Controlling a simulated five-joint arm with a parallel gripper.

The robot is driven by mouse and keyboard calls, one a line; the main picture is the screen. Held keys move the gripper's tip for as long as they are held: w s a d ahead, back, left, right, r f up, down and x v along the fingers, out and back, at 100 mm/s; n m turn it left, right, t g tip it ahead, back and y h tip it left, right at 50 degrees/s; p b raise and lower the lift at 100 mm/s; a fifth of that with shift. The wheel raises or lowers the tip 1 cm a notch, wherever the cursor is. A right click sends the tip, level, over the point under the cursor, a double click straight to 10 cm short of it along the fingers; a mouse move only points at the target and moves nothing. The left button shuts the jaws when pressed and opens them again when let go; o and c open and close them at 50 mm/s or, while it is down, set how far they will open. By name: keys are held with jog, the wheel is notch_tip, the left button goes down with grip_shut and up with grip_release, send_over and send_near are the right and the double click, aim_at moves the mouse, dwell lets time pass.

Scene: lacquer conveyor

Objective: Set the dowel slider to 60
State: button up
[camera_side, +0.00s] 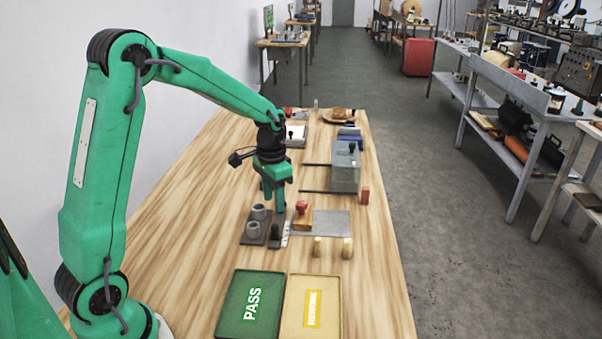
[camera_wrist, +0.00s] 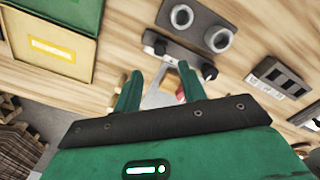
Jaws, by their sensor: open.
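The dowel slider is a dark narrow track with a black upright knob (camera_side: 275,231) beside a white marked strip (camera_side: 285,237). In the wrist view the dark track (camera_wrist: 182,55) lies just beyond my fingertips, with a black knob (camera_wrist: 160,47) near its left end and another dark round part (camera_wrist: 208,71) at its right end. I cannot read the scale. My gripper (camera_side: 274,204) points down above the table near the track's far end, behind the knob. In the wrist view my gripper (camera_wrist: 160,68) has its fingers apart with nothing held between them.
Two grey cups (camera_side: 253,229) stand on a dark base left of the track. A red-topped stamp (camera_side: 302,208) and grey plate (camera_side: 332,222) are to the right. Two wooden pegs (camera_side: 318,246), a green PASS tray (camera_side: 248,306) and a yellow tray (camera_side: 313,308) are nearer. A grey box (camera_side: 345,170) stands behind.

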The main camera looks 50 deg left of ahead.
aim_at(275, 225)
jog(key=shift+f, duration=0.15)
jog(key=shift+f, duration=3.8)
grip_shut()
